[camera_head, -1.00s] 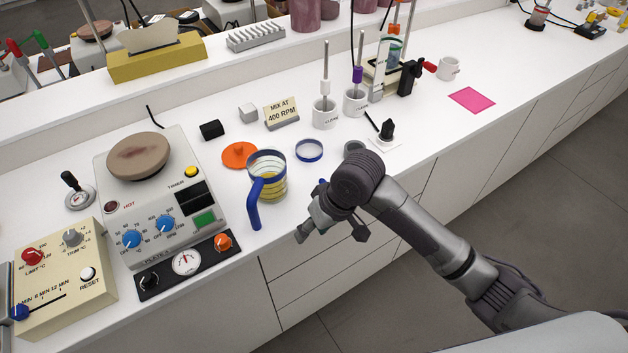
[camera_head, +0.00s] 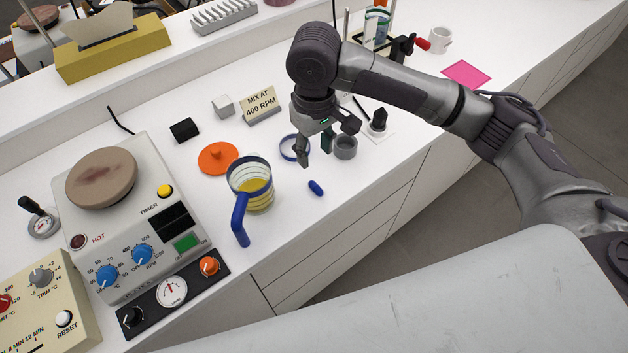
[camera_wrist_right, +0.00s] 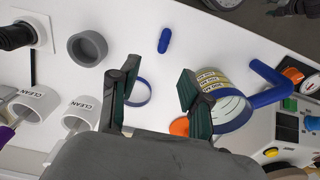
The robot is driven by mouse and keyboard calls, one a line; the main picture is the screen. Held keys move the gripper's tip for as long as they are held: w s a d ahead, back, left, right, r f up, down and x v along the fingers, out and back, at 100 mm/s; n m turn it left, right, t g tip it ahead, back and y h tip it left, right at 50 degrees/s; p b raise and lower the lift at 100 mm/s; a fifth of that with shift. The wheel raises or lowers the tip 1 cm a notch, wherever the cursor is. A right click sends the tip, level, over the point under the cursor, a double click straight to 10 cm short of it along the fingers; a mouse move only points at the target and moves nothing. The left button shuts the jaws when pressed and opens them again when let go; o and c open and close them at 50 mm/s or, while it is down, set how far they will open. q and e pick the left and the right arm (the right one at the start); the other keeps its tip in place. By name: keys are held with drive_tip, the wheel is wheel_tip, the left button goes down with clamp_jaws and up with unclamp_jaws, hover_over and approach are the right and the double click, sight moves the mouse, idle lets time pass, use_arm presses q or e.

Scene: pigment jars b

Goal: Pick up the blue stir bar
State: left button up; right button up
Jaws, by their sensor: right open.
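The blue stir bar (camera_head: 315,187) is a small blue capsule lying on the white bench, right of the glass beaker with the blue handle (camera_head: 250,184). It also shows in the right wrist view (camera_wrist_right: 164,40), beyond my fingertips and apart from them. My right gripper (camera_head: 316,152) is open and empty, above the bench and behind the stir bar in the head view. Its two dark green finger pads show in the right wrist view (camera_wrist_right: 158,88) with a wide gap between them. My left gripper is in neither view.
A blue ring (camera_head: 294,148) and a grey cup (camera_head: 344,147) are close to my right gripper. An orange disc (camera_head: 218,158) lies behind the beaker. A hotplate (camera_head: 133,232) stands at left. The bench is clear around the stir bar, near the front edge.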

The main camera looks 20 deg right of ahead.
hover_over(313, 183)
drive_tip(key=f, duration=0.4)
drive_tip(key=shift+d+f, duration=0.2)
drive_tip(key=shift+w+f, duration=0.1)
drive_tip(key=shift+f, duration=0.45)
drive_tip(key=shift+a+f+p, duration=0.2)
drive_tip(key=shift+f+p, duration=0.55)
drive_tip(key=shift+f, duration=0.25)
wheel_tip(313, 183, down, 2)
drive_tip(key=shift+f, duration=0.5)
drive_tip(key=shift+c, duration=0.5)
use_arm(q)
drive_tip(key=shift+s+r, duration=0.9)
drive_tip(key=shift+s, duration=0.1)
use_arm(e)
drive_tip(key=c, duration=0.7)
